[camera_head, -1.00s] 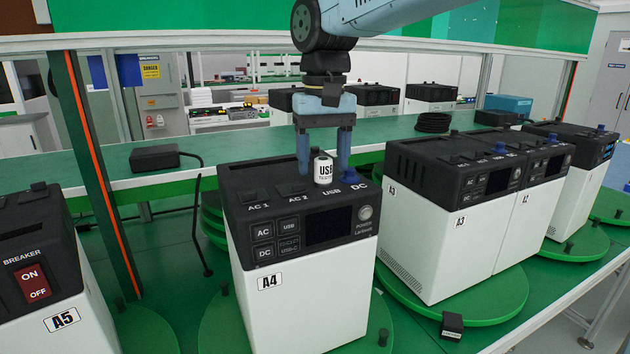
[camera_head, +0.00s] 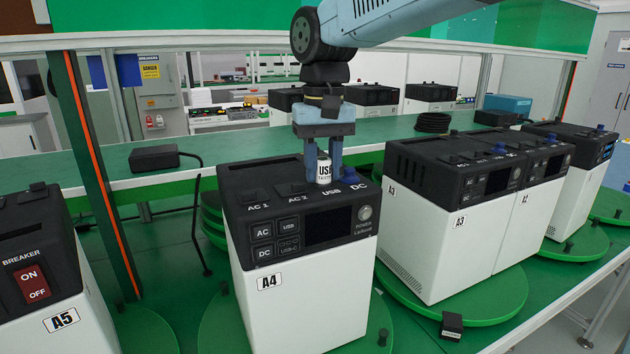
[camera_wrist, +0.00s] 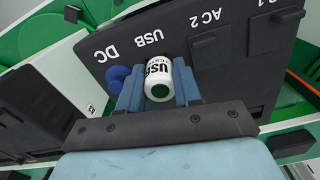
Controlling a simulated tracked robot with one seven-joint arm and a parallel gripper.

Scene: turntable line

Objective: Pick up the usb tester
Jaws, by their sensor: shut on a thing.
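The usb tester (camera_head: 325,168) is a small white cylinder with black "USB" lettering. It stands on the black top of the A4 unit (camera_head: 250,207), behind the "USB" label. My gripper (camera_head: 324,177) points down over the unit, with its blue fingers shut on the tester from both sides.
A blue knob (camera_head: 361,184) sits beside the tester at DC, close to the right finger. Unit A3 (camera_head: 440,165) stands to the right and unit A5 (camera_head: 40,270) to the left. A black adapter (camera_head: 154,157) lies on the green bench behind.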

